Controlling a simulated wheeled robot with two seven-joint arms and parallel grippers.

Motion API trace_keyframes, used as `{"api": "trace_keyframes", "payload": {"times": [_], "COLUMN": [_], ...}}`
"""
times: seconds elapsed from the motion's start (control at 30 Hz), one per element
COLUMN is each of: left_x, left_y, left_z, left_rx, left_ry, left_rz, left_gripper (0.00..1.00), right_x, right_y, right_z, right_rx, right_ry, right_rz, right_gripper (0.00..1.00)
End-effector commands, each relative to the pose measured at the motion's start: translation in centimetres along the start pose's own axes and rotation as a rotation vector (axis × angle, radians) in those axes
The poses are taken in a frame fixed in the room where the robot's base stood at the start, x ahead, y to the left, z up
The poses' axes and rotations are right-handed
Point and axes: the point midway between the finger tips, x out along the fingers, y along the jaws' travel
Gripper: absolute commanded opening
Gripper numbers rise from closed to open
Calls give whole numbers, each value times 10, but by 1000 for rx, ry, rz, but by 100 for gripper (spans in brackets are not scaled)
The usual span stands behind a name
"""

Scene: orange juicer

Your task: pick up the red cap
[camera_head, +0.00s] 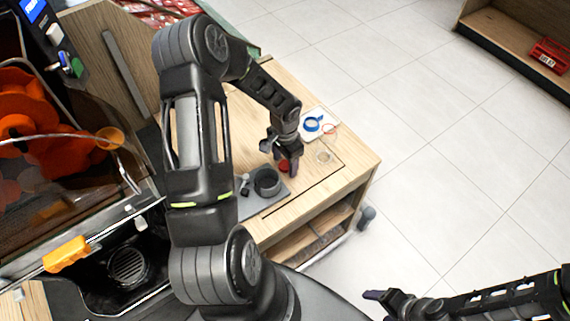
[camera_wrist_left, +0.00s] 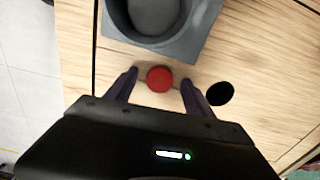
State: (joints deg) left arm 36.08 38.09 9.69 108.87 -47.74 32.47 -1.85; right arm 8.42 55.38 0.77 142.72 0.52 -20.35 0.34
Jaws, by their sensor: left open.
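The red cap (camera_wrist_left: 159,79) lies on the light wooden top, close to the edge of a grey tray. In the left wrist view it sits between the two fingers of my left gripper (camera_wrist_left: 160,88), which is open, with a gap on each side of the cap. In the head view the cap (camera_head: 284,166) shows beside the fingers of my left gripper (camera_head: 282,162). My right gripper (camera_head: 376,301) is at the bottom right of the head view, over the floor and away from the cart; its jaw opening is unclear.
The grey tray (camera_wrist_left: 205,28) holds a dark round cup (camera_head: 267,182). A black round spot (camera_wrist_left: 220,93) is right of the cap. A blue ring (camera_head: 312,124) lies on a white piece behind. The orange juicer (camera_head: 30,115) stands at left.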

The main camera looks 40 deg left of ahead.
Motion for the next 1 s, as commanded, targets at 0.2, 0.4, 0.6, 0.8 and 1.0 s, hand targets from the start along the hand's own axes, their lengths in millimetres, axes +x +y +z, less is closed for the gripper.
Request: {"api": "trace_keyframes", "payload": {"times": [0.2, 0.4, 0.6, 0.8, 1.0], "left_x": [0, 0, 0, 0, 0], "left_y": [0, 0, 0, 0, 0], "left_z": [0, 0, 0, 0, 0], "left_rx": [0, 0, 1, 1, 1], "left_ry": [0, 0, 0, 0, 0], "left_rz": [0, 0, 0, 0, 0], "left_gripper": [62, 62, 47, 31, 14], "right_x": [0, 0, 0, 0, 0], "right_y": [0, 0, 0, 0, 0], "right_z": [0, 0, 0, 0, 0], "right_rx": [0, 0, 0, 0, 0], "right_ry": [0, 0, 0, 0, 0], "right_rz": [0, 0, 0, 0, 0], "right_gripper": [71, 71, 71, 71, 71]}}
